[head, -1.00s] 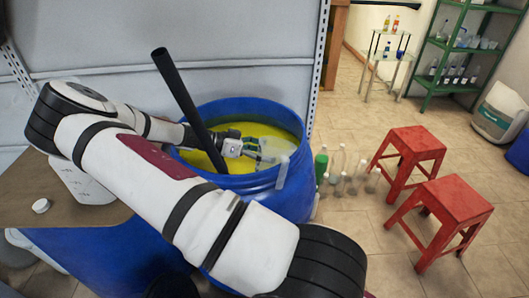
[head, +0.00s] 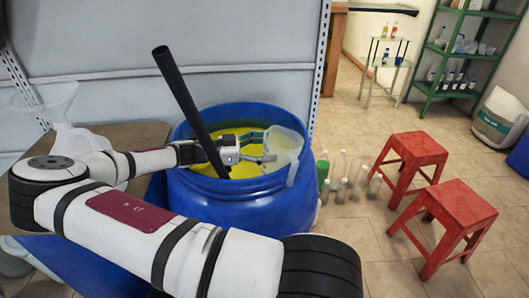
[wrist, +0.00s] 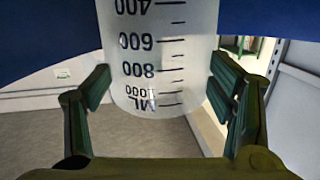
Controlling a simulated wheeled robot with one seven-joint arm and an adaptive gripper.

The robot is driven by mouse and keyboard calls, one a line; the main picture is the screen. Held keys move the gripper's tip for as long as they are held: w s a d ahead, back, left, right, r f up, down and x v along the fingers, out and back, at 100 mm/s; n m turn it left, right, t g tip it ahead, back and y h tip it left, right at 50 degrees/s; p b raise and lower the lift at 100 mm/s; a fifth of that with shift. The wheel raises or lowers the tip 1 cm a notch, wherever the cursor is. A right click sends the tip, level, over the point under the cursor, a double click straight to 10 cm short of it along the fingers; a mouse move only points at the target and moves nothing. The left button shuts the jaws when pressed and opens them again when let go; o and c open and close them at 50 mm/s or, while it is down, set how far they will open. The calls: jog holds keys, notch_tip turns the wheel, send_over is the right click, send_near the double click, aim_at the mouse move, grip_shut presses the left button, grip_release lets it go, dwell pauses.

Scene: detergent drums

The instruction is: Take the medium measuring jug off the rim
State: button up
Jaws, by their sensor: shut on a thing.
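The measuring jug (head: 284,146) is a clear, whitish vessel at the right inner side of the blue drum (head: 245,205). A strip of it overlaps the drum's rim in the head view, and I cannot tell whether it still touches the rim. In the wrist view the jug (wrist: 160,55) fills the middle, with black marks from 400 to 1000 mL reading upside down. My gripper (head: 264,147) is over the drum's mouth, its green fingers on either side of the jug, shut on it. Part of the jug's far side is hidden.
Yellow liquid (head: 228,134) fills the drum, and a black pole (head: 185,100) leans out of it. Bottles (head: 322,168) stand on the floor to the right, near two red stools (head: 415,152). A white funnel (head: 55,100) is at the left. A grey wall panel is behind.

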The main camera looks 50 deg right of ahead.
jog(key=shift+s+r+p, duration=0.4)
jog(key=shift+r+p, duration=0.15)
jog(key=shift+c, duration=0.2)
jog(key=shift+r+p, duration=0.85)
jog(key=shift+r, duration=1.55)
grip_shut()
notch_tip(320, 180, up, 5)
jog(key=shift+w+f+p, duration=0.1)
jog(key=shift+f+p, duration=0.05)
jog(key=shift+p, duration=0.55)
jog(key=shift+w, duration=0.1)
jog(key=shift+r+p, duration=0.65)
jog(key=shift+r, duration=1.6)
